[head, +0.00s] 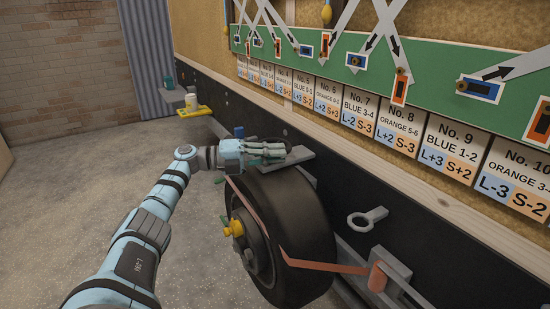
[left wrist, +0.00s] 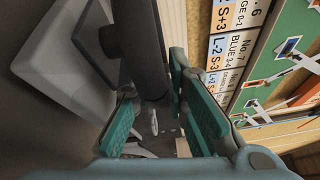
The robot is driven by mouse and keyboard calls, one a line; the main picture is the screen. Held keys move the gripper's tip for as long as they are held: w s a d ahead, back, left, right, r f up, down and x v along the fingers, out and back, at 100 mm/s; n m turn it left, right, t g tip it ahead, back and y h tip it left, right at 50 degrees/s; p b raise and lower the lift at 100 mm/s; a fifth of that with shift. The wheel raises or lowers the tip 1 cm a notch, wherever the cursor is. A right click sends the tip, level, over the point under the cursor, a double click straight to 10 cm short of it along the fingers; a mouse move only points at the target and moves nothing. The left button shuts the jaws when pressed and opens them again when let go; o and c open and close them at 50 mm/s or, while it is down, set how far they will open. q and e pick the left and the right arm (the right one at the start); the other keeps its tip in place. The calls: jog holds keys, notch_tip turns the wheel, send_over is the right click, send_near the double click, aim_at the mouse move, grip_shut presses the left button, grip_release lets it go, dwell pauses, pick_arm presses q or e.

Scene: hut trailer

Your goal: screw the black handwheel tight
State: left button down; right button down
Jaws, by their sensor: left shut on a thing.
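My left gripper (head: 280,151) is above the tyre, beside the black side rail of the trailer. It is shut on the black handwheel (left wrist: 147,55). In the left wrist view the dark rim passes between its teal fingers (left wrist: 152,88), with a dark round part just left of it. In the head view my gripper hides most of the handwheel, and only a little dark edge shows behind the fingers. How tight the handwheel sits cannot be seen. My right gripper is not in view.
A grey plate (head: 288,159) lies just under my gripper, above the black tyre (head: 305,230). A yellow hub part (head: 233,228) and reddish strap (head: 330,267) are below. A grey ring lug (head: 365,219) sticks out from the rail at right. The floor at left is clear.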

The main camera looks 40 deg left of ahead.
pick_arm(q)
jog(key=shift+r, duration=0.15)
jog(key=c, duration=1.9)
grip_release()
jog(key=v, duration=1.2)
